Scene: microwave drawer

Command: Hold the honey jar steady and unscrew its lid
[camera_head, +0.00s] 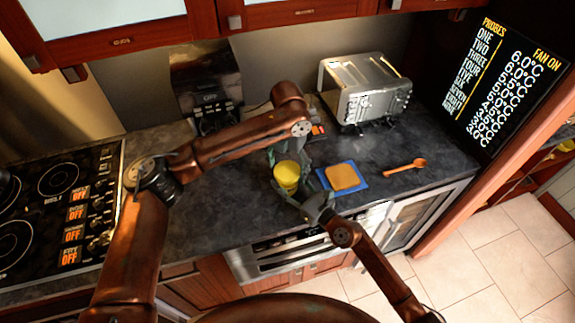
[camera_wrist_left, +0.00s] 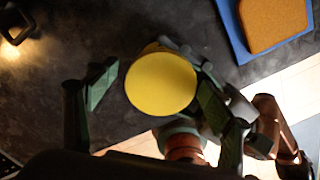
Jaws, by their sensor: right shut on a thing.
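The honey jar (camera_head: 287,184) stands on the dark counter with its round yellow lid (camera_head: 287,168) on top. The lid also shows from above in the left wrist view (camera_wrist_left: 160,83), where it hides most of the jar. My right gripper (camera_head: 294,189) is shut on the jar from the front right; its fingers are partly hidden behind the lid in the wrist view. My left gripper (camera_wrist_left: 157,79) is open above the jar, with one finger on each side of the lid. A gap shows between the left finger and the lid; the right finger looks close, contact unclear.
A blue board (camera_head: 358,187) with a slice of bread (camera_head: 343,177) lies just right of the jar. An orange spoon (camera_head: 405,165) lies farther right. A toaster (camera_head: 365,92) and a dark coffee machine (camera_head: 206,85) stand at the back. The cooktop (camera_head: 55,205) is at left.

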